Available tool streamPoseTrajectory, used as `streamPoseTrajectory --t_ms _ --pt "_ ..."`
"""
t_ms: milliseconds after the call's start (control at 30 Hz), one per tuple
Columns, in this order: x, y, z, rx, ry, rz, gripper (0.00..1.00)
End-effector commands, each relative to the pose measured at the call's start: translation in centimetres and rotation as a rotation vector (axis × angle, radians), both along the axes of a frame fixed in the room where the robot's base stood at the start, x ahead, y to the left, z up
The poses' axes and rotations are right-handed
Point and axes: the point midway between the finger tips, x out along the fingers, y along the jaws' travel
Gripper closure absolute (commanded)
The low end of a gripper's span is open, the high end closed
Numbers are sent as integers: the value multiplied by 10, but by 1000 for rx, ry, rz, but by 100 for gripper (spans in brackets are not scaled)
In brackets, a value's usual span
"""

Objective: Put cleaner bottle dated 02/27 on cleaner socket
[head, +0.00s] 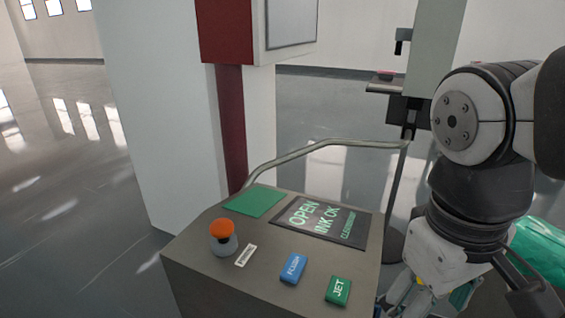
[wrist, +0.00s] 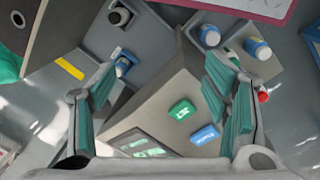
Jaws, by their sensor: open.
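My gripper (wrist: 165,68) is open and empty in the wrist view, with its teal-padded fingers spread apart. A small bottle with a blue and white body and dark cap (wrist: 124,65) is beside the left fingertip. Two similar bottles are near the right finger, one upper (wrist: 210,36) and one further right (wrist: 257,48). No date is readable on any of them, so I cannot tell which is dated 02/27. A dark round capped part (wrist: 120,16) shows at the top; I cannot tell whether it is the cleaner socket. The head view shows my gripper (head: 430,292) only partly, at the lower right.
A grey console (head: 215,283) carries a dark screen (head: 320,221), a green pad (head: 255,201), an orange knob (head: 222,231), a blue button (head: 293,268) and a green JET button (head: 338,290). A bent metal rail (head: 325,144) runs behind it. Open floor lies left.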

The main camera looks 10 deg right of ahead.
Motion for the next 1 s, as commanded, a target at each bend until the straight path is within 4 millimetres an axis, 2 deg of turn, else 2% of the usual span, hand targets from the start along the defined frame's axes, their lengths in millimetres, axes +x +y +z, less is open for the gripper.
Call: streamPoseTrajectory --t_ms 100,300,1000 --pt "-25 14 2 46 -22 -73 30" --pt "-47 25 2 94 -28 -148 30" --pt "-51 27 2 101 -27 -160 30"
